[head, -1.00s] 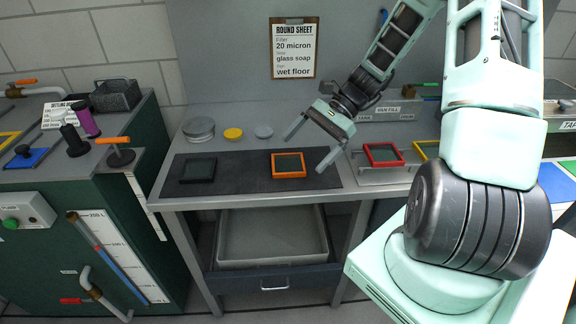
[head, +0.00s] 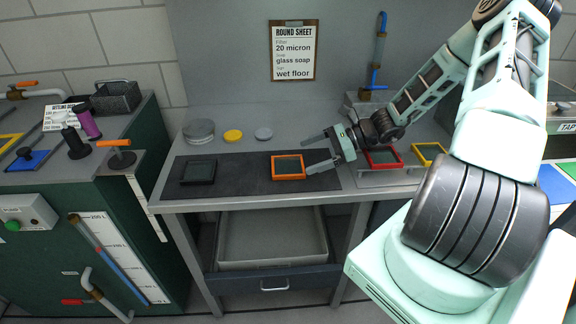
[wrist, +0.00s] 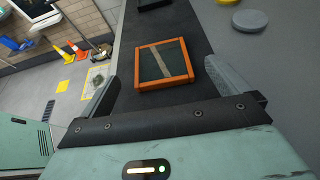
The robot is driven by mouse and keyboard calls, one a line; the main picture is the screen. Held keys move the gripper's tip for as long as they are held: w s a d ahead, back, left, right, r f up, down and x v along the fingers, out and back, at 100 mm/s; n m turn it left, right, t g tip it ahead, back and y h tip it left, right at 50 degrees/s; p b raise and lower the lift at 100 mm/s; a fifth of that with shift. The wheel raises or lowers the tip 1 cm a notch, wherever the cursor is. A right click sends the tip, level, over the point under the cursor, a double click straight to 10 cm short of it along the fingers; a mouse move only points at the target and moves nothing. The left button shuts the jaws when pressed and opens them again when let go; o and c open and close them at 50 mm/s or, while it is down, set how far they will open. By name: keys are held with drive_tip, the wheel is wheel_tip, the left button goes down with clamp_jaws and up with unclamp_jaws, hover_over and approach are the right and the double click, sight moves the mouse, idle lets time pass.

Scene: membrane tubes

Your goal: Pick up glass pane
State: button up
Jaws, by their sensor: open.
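An orange-framed square glass pane (head: 289,167) lies flat on the dark mat (head: 236,172). In the wrist view the orange-framed pane (wrist: 164,63) lies ahead, between the lines of my two fingers. My gripper (head: 311,155) is open and empty, just right of this pane, with its fingers pointing left. One finger is toward the back of the bench, the other near the pane's front right corner. Whether either finger touches the frame cannot be told. A black-framed pane (head: 198,172) lies at the mat's left end.
Red-framed (head: 383,158) and yellow-framed (head: 428,152) panes sit to the right, partly behind my arm. A yellow disc (head: 233,135), a grey disc (head: 264,133) and round grey dishes (head: 199,131) stand behind the mat. An open drawer (head: 272,238) is below. Mid-mat is clear.

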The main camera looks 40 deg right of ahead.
sight(282, 165)
drive_tip(key=p+x, duration=0.1)
drive_tip(key=x, duration=0.6)
drive_tip(key=shift+a+f, duration=0.1)
drive_tip(key=shift+c, duration=0.3)
drive_tip(key=c, duration=1)
